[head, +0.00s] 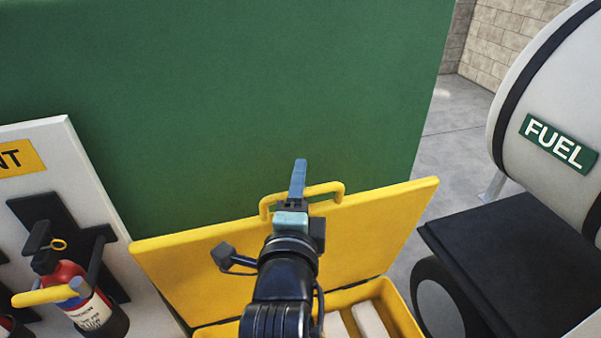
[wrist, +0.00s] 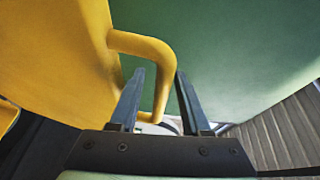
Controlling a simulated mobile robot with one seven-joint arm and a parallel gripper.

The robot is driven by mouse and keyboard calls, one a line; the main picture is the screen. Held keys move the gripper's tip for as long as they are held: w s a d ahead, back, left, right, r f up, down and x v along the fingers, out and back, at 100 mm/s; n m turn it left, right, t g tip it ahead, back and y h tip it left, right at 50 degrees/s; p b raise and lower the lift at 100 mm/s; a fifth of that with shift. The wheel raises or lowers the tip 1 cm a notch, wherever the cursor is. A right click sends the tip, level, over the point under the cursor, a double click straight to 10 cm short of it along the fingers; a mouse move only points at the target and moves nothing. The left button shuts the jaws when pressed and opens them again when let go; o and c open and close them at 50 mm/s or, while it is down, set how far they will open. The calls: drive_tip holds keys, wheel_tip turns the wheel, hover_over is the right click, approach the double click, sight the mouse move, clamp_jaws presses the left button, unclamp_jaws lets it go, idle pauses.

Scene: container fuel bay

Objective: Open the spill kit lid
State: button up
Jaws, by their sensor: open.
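The yellow spill kit lid (head: 375,228) stands raised and tilted up in front of the green wall in the head view. It also fills the left of the wrist view (wrist: 55,60). Its yellow handle (head: 328,188) is a bar along the lid's upper edge. My gripper (head: 299,170) is at the handle. In the wrist view my gripper (wrist: 160,75) is open, with the handle bar (wrist: 160,50) passing between its two fingers. I cannot tell whether a finger touches it. The yellow spill kit box (head: 400,315) is below, with pale items inside, partly hidden by my arm.
A white panel (head: 60,160) with a red fire extinguisher (head: 75,290) stands at the left. A grey fuel tank (head: 550,90) with a black platform and wheel (head: 440,305) is at the right. A green wall (head: 250,90) is close behind the lid. Bare floor (head: 455,120) shows at the back right.

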drive_tip(key=shift+w+d, duration=0.1)
drive_tip(key=shift+w, duration=0.4)
clamp_jaws()
idle(1.2)
